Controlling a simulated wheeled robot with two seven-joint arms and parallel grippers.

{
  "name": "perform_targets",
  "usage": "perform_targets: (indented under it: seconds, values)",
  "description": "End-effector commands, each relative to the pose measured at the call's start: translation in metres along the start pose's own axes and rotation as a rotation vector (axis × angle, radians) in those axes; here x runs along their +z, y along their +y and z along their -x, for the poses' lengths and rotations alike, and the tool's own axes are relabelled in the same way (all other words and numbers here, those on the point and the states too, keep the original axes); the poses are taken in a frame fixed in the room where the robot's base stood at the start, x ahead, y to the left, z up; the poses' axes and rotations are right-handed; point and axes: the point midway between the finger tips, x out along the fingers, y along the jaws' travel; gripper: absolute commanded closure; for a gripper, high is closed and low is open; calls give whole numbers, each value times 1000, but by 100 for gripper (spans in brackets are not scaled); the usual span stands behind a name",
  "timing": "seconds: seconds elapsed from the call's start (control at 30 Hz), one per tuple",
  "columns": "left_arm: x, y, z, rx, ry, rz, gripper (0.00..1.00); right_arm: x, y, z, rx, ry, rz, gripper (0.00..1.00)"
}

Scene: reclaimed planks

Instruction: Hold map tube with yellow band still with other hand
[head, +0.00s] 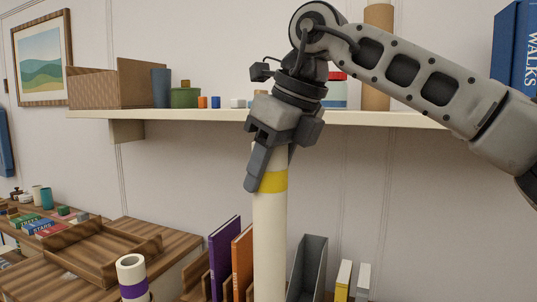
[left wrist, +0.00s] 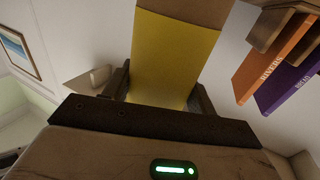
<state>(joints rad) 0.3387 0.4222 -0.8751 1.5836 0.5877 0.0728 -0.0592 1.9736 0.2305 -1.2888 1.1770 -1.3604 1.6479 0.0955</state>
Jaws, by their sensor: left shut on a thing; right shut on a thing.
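The map tube with the yellow band (head: 270,235) stands upright in the middle of the head view; its lower end is out of frame. My right gripper (head: 271,172) comes from above and is shut on the tube near its top, fingers just above and over the edge of the yellow band. My left gripper is not in the head view. In the left wrist view, my left gripper (left wrist: 163,88) is shut on the tube, whose yellow surface (left wrist: 172,60) fills the space between the fingers, with a tan part beyond.
A wall shelf (head: 205,115) with a box and small items runs behind my right gripper. Purple (head: 224,255) and orange (head: 243,262) books and a grey file holder (head: 308,268) stand close to the tube. A purple-banded tube (head: 132,275) and wooden tray (head: 100,258) are left.

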Motion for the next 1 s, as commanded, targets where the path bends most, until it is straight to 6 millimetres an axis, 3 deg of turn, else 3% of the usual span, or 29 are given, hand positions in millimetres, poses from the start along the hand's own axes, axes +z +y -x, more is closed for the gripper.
perform_targets:
  seconds: [1.0]
  values:
    - [0, 0, 0, 0, 0, 0, 66, -29, 0, -66, 1, 0, 0, 90]
